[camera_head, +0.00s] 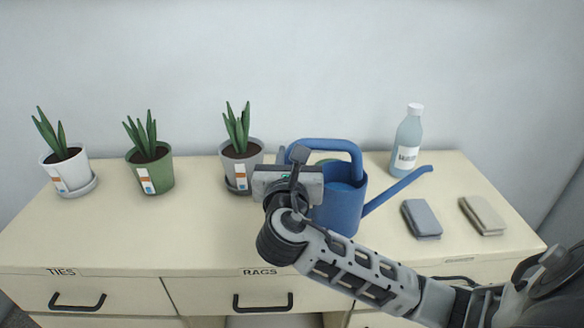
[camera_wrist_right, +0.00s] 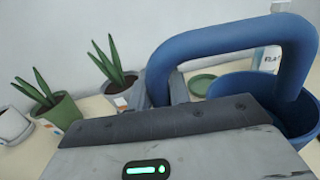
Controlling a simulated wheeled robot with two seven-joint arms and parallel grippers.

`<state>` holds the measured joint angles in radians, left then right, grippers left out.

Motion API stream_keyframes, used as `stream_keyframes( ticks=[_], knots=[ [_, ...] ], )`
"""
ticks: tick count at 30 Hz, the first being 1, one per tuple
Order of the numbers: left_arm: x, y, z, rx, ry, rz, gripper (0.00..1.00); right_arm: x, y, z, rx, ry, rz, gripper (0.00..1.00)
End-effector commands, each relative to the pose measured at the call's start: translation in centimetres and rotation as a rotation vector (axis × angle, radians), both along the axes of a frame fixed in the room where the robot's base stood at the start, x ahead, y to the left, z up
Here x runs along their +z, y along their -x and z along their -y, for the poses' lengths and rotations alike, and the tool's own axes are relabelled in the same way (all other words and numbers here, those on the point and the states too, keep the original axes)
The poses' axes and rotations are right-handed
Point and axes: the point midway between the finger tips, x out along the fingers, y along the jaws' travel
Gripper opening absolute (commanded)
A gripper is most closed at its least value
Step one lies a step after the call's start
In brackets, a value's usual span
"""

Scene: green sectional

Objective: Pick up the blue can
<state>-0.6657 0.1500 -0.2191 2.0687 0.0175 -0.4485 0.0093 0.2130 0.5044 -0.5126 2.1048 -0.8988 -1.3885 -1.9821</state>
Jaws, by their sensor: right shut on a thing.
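The blue can is a blue watering can (camera_head: 342,205) with a looped handle and a long spout pointing right. It looks upright on the cream cabinet top, its lower left side hidden by my right arm. My right gripper (camera_head: 293,160) is at the left part of the handle and is shut on it; the fingertips are mostly hidden behind the wrist. In the right wrist view, the handle (camera_wrist_right: 235,38) arches in front of the gripper, with the can's open round rim (camera_wrist_right: 225,86) to the right. I cannot tell whether the base touches the surface. My left gripper is not in view.
Three potted plants stand to the left, in white (camera_head: 68,173), green (camera_head: 150,172) and grey (camera_head: 240,172) pots. A clear bottle (camera_head: 407,145) is behind the spout. Blue-grey (camera_head: 421,218) and beige (camera_head: 482,215) folded cloths lie right. A green saucer (camera_wrist_right: 201,84) is behind the can.

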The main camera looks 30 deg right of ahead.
Motion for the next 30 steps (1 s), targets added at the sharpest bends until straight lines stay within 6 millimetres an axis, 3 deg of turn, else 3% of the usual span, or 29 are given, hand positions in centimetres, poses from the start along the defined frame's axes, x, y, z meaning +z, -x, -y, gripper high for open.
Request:
stream_keyframes(
  ticks=[1,7,12,18,30],
  knots=[
    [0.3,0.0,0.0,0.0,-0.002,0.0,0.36,1.4,0.8,-0.6,0.005,-0.002,0.005,0.0],
    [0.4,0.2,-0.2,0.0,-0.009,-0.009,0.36,5.7,4.0,-2.9,0.006,-0.004,0.004,0.0],
    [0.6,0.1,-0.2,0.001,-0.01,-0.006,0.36,7.1,7.3,-5.1,0.005,-0.004,0.001,0.0],
    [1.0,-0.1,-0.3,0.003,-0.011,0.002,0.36,8.4,9.7,-6.8,0.003,-0.001,0.0,0.0],
    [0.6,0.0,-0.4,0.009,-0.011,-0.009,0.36,8.9,10.8,-7.5,0.001,0.003,-0.001,0.0]
  ],
)
